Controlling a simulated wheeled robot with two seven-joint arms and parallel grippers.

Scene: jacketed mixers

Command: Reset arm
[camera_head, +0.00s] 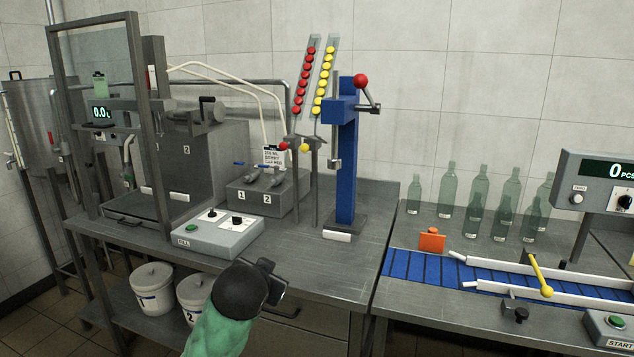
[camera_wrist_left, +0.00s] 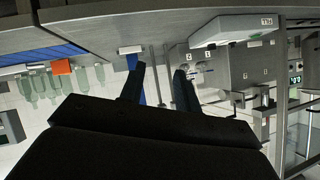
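My left arm comes in from the bottom of the head view with a green sleeve and a dark wrist. My left gripper (camera_head: 272,280) is in front of the steel bench's (camera_head: 328,262) front edge, right of the fill control box. In the left wrist view, which looks upside down, the two dark fingers of my left gripper (camera_wrist_left: 160,70) stand apart with nothing between them. My right gripper is in neither view.
On the bench stand the fill control box (camera_head: 218,233), a blue press (camera_head: 346,170) and a steel frame (camera_head: 98,130). White buckets (camera_head: 154,289) are on the shelf below. At right are a blue conveyor (camera_head: 420,266), an orange block (camera_head: 431,240) and several green bottles (camera_head: 480,190).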

